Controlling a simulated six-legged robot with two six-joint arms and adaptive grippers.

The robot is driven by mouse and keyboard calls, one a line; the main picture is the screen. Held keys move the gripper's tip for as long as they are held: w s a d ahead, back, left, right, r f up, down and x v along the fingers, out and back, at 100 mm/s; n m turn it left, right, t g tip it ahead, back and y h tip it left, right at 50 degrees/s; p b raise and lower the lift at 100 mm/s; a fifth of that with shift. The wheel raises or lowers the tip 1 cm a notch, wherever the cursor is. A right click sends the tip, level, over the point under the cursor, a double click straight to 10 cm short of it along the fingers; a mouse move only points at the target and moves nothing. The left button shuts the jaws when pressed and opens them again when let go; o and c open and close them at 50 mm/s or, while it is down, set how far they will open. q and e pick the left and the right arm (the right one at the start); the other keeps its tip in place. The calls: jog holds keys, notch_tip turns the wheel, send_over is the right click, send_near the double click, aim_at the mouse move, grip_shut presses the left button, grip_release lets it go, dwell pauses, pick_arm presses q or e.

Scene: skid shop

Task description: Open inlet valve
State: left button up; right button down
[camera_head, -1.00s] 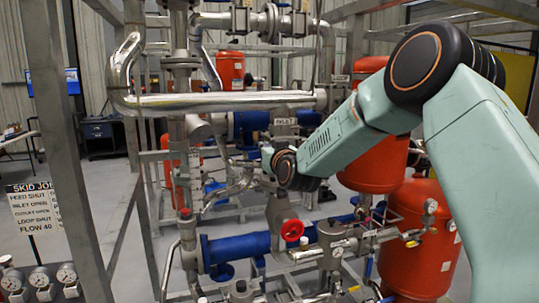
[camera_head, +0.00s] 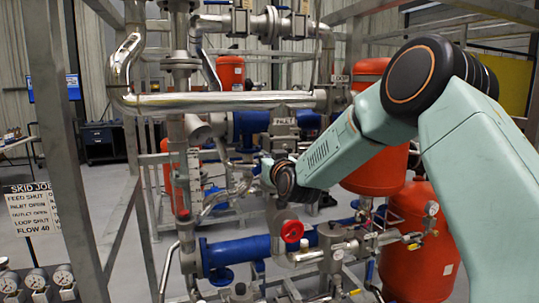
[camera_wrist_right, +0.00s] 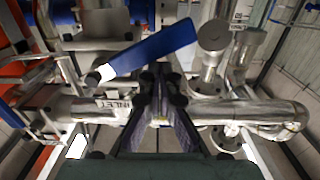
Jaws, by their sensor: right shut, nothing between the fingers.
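The inlet valve's blue lever (camera_wrist_right: 155,50) shows in the right wrist view as a long flat bar, slanting up to the right from a pale end. An INLET label (camera_wrist_right: 114,105) is on the metal just below it. The head view also shows an INLET tag (camera_head: 284,121) on the pipework above my right wrist. My right gripper (camera_wrist_right: 160,75) is shut and empty. Its fingertips are just below the lever's middle in the wrist picture; I cannot tell whether they touch. In the head view my own wrist hides most of the fingers. My left gripper is not in view.
A red handwheel (camera_head: 292,231) sits below my right wrist. A shiny pipe (camera_head: 230,101) crosses above it, and a blue horizontal pipe (camera_head: 240,250) runs below. Red tanks (camera_head: 415,240) stand at right. A grey frame post (camera_head: 62,120) and a sign (camera_head: 35,210) are at left.

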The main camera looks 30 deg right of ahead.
jog(key=shift+d+f+b, duration=0.15)
jog(key=shift+f+b, duration=0.15)
jog(key=shift+f, duration=0.3)
jog(key=shift+d+f+b, duration=0.15)
jog(key=shift+f+b, duration=0.1)
jog(key=shift+f, duration=0.35)
jog(key=shift+s+d+f+b, duration=0.1)
jog(key=shift+d+f+b, duration=0.3)
jog(key=shift+f, duration=0.2)
jog(key=shift+s+d+f+b, duration=0.1)
jog(key=shift+d+f+b, duration=0.25)
jog(key=shift+f, duration=0.2)
jog(key=shift+r, duration=0.1)
